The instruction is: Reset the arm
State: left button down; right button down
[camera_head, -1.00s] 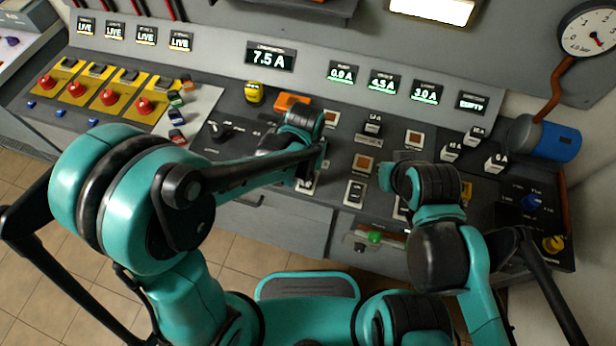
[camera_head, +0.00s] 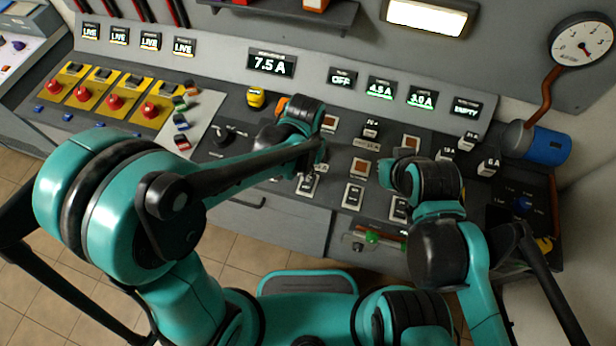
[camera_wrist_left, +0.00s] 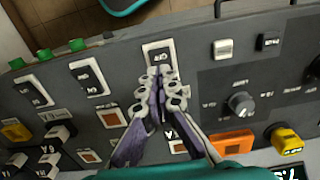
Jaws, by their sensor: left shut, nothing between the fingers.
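My left gripper (camera_head: 308,174) is over the leftmost of the front rocker switches on the console. In the head view the switch is mostly hidden by the gripper. Two more rocker switches (camera_head: 353,196) stand to its right. The right arm (camera_head: 432,180) reaches over the right part of the console, and its fingers are hidden.
The display at the top (camera_head: 272,64) reads 7.5 A, and the display to its right (camera_head: 341,78) reads OFF. Red knobs (camera_head: 113,102) on yellow plates are at the left. An orange block (camera_wrist_left: 232,143) and yellow knob (camera_wrist_left: 286,139) are near the left gripper. A green knob (camera_head: 371,237) is at the front.

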pick_arm(q)
jog(key=shift+r, duration=0.6)
jog(key=s+a+r+n+t+b, duration=0.1)
jog(key=s+a+r+t+b, duration=0.1)
jog(key=a, duration=0.7)
jog(key=s+a+r+n+t+b, duration=0.2)
jog(key=s+a+r+t+b, duration=0.1)
jog(key=a, duration=0.5)
jog(key=shift+a+r+n+t, duration=0.3)
jog(key=shift+a+r+t, duration=0.1)
jog(key=shift+r+t, duration=0.5)
jog(key=shift+s+f, duration=0.1)
